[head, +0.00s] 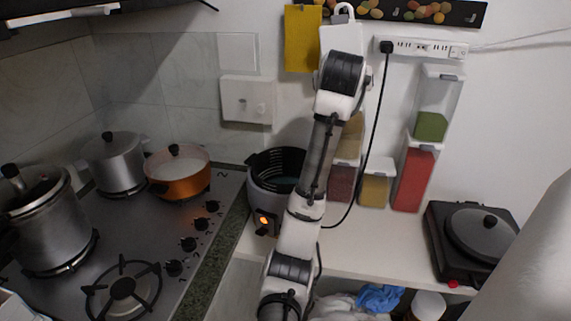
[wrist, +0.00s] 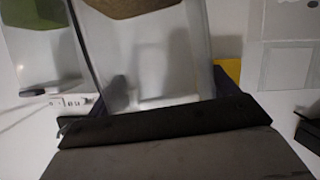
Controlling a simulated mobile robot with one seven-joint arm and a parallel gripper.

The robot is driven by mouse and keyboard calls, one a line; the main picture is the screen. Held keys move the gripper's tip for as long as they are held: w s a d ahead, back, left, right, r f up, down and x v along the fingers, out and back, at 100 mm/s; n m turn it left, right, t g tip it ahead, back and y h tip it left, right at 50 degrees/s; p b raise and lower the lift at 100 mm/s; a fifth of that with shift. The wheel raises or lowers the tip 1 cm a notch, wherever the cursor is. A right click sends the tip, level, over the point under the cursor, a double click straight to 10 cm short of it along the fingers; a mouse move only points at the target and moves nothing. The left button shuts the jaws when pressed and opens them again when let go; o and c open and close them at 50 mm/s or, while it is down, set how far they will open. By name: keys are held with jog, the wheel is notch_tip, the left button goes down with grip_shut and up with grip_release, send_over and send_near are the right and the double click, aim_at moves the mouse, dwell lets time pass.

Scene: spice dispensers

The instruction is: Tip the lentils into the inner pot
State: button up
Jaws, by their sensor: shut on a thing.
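In the wrist view my gripper (wrist: 155,85) is shut on a clear dispenser (wrist: 150,55), with a dark finger along each side. Brownish contents, apparently the lentils (wrist: 118,7), show at the dispenser's top picture edge. Its far end is cut off, and I cannot make out any pouring. In the head view the inner pot (head: 277,160) is a dark, ribbed vessel inside a grey cooker (head: 262,205) with a lit orange lamp. My arm passes in front of the cooker's right side.
Dispensers with green (head: 431,126), red (head: 414,182) and yellow (head: 375,189) contents stand against the wall, right of my arm. A power strip (head: 430,48) is above. The stove (head: 150,240) with pots is left. A black hotplate (head: 447,265) stands right.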

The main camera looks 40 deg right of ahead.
jog(key=shift+w+a+f+n+g+h, duration=0.4)
jog(key=shift+w+a+n, duration=0.15)
jog(key=shift+n, duration=0.1)
jog(key=shift+w+a+f+n+g+h, duration=0.35)
jog(key=shift+w+a+n, duration=0.15)
jog(key=shift+n, duration=0.15)
jog(key=shift+w+a+r+n+h, duration=0.45)
jog(key=shift+w+a+n, duration=0.1)
jog(key=shift+n, duration=0.15)
jog(key=shift+f+g+b, duration=0.25)
jog(key=shift+f+b, duration=0.1)
jog(key=shift+b, duration=0.05)
jog(key=n+b, duration=0.1)
jog(key=f+n+h+b, duration=0.1)
jog(key=n+h+b, duration=0.1)
jog(key=b, duration=0.1)
jog(key=shift+w+a+f+n+g, duration=0.3)
jog(key=shift+w+f+n, duration=0.05)
jog(key=shift+n, duration=0.05)
